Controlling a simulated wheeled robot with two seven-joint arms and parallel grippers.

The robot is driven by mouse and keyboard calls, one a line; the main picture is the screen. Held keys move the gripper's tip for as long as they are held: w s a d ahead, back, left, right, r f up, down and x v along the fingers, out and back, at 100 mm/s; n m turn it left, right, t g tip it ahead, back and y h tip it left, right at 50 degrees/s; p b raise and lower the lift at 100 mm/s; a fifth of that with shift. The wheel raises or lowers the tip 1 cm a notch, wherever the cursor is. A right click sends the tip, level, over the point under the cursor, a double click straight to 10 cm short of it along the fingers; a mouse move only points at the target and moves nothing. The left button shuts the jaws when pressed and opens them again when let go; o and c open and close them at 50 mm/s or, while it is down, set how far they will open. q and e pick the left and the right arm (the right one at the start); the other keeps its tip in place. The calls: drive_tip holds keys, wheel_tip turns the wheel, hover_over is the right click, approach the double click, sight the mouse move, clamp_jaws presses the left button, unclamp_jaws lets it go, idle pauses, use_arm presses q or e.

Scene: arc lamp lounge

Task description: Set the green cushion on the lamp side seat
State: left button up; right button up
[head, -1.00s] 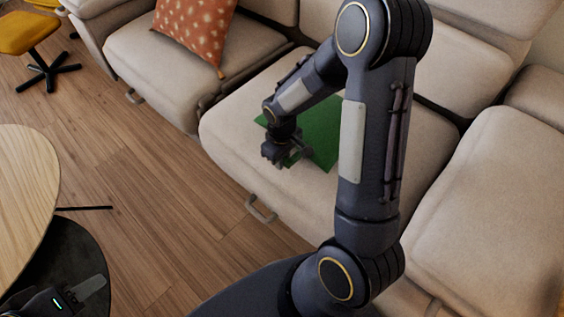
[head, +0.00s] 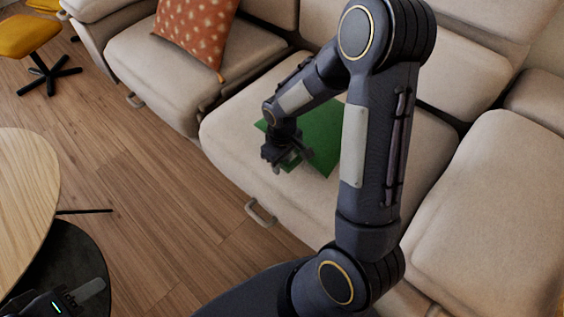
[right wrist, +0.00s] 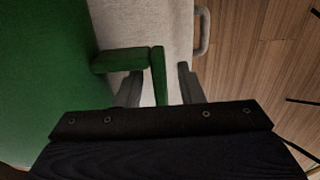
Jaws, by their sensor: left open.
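The green cushion (head: 322,140) lies on the middle sofa seat (head: 232,140), partly hidden behind my right arm. It fills the left of the right wrist view (right wrist: 45,70), where a green strap-like handle (right wrist: 158,75) sticks out from its edge. My right gripper (head: 284,164) is at the cushion's near edge. In the right wrist view its fingers (right wrist: 160,88) stand apart on either side of the handle, with gaps showing. My left gripper (head: 82,296) is open and empty at the bottom left, far from the cushion. No lamp is in view.
An orange dotted cushion (head: 196,32) rests on the left seat (head: 150,65). The right seat (head: 485,210) is bare. A round wooden table (head: 25,200) and a dark round one (head: 70,265) stand at the left. A yellow stool (head: 28,36) is behind. Wood floor lies between.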

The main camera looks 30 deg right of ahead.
wheel_tip(320, 180, up, 10)
drive_tip(key=p, duration=0.3)
drive_tip(key=shift+r+p, duration=0.1)
drive_tip(key=shift+p, duration=0.2)
drive_tip(key=s+a+r+m+t+y, duration=0.2)
drive_tip(key=s+a+r, duration=0.1)
drive_tip(key=s+r, duration=0.3)
drive_tip(key=s+a+r+m+t+y, duration=0.1)
drive_tip(key=s+a+r+m+t, duration=0.2)
drive_tip(key=s+r, duration=0.4)
drive_tip(key=s, duration=0.4)
drive_tip(key=shift+r+t+y, duration=0.15)
drive_tip(key=shift+t+y, duration=0.15)
drive_tip(key=shift+y, duration=0.1)
wheel_tip(320, 180, up, 25)
drive_tip(key=p, duration=2.5)
